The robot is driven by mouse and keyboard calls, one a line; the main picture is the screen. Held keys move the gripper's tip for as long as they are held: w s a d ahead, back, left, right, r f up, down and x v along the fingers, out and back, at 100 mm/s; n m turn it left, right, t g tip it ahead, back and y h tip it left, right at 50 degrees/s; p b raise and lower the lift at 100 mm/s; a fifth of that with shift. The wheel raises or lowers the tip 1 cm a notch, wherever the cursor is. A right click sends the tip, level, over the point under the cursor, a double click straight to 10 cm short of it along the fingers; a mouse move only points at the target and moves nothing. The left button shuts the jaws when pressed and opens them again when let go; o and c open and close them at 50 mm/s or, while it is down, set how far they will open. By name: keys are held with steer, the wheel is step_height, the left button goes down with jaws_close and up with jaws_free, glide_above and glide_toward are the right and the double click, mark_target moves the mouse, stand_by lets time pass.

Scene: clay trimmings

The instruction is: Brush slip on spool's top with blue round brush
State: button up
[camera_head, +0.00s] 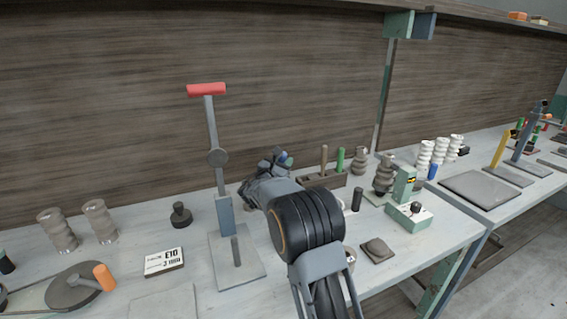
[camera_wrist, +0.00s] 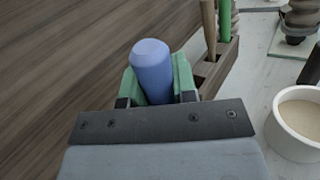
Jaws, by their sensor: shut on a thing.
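In the wrist view my gripper (camera_wrist: 155,85) is shut on the blue round brush (camera_wrist: 152,62). Its blue rounded handle stands up between the green jaw pads, and its bristles are hidden. In the head view my gripper (camera_head: 270,164) is above the bench near the back wall, left of the brush rack. A white cup (camera_wrist: 274,128) of beige slip is at the right of the wrist view. A grey-brown ribbed spool (camera_head: 384,174) stands on a base at the right in the head view, apart from my gripper. Another such spool (camera_head: 360,160) stands behind it.
The wooden rack (camera_head: 328,179) holds a brown-handled and a green-handled tool (camera_head: 340,159). A lever press (camera_head: 223,215) with a red handle stands left of my arm. A green device (camera_head: 408,212) and a dark pad (camera_head: 377,250) are to the right.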

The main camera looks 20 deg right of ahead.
steer(key=shift+r, duration=0.35)
steer(key=shift+d, duration=0.15)
steer(key=shift+x, duration=0.95)
steer(key=shift+f+b, duration=0.35)
steer(key=shift+f, duration=0.15)
stand_by(0.6)
steer(key=shift+r, duration=0.55)
steer(key=shift+r+p, duration=1.85)
steer(key=shift+r, duration=1)
